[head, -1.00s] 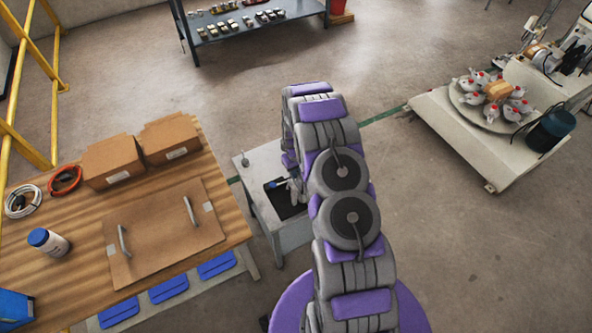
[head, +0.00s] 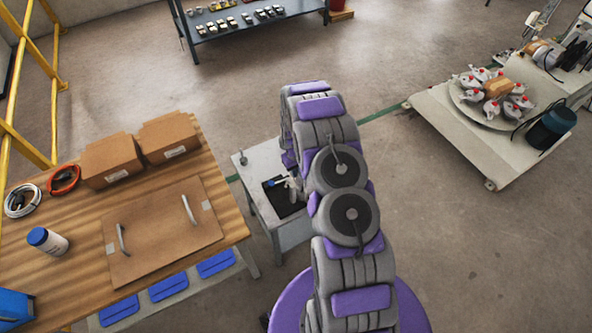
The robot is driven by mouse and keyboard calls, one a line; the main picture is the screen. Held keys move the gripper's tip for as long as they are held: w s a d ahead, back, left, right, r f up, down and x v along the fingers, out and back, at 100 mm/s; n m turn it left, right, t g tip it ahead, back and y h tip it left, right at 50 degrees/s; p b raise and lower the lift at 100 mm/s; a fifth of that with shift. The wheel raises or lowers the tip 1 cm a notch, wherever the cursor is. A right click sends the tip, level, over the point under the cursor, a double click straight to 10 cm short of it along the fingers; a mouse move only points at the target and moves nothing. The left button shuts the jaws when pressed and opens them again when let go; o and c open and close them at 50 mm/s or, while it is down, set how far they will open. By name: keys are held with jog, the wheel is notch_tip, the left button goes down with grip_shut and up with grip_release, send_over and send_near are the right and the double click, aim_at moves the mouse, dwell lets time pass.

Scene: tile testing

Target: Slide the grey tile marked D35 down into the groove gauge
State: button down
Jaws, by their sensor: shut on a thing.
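My gripper (head: 293,190) is over the small grey table (head: 257,160), left of my arm's upper links, which hide part of it. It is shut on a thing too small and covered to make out. A small blue and pale piece (head: 277,183) shows beside the gripper, above a black patch (head: 286,205) on the tabletop. I cannot tell whether the black patch is the groove gauge. The tile's grey face and its D35 mark cannot be made out.
A small grey upright item (head: 243,158) stands at the small table's far left corner. A wooden bench (head: 215,160) with cardboard boxes (head: 110,160) is close on the left. A dark shelf table (head: 250,25) stands at the back, a pale machine base (head: 470,140) at right. Floor between is clear.

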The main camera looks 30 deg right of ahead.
jog(key=shift+f, duration=0.2)
jog(key=shift+f, duration=0.7)
jog(key=shift+f, duration=0.65)
jog(key=c, duration=1.1)
grip_release()
jog(key=shift+o, duration=0.2)
notch_tip(320, 180, up, 17)
jog(key=p, duration=0.1)
jog(key=shift+a+r+p, duration=0.15)
jog(key=shift+r+p, duration=0.05)
jog(key=shift+p, duration=0.15)
jog(key=shift+w, duration=0.1)
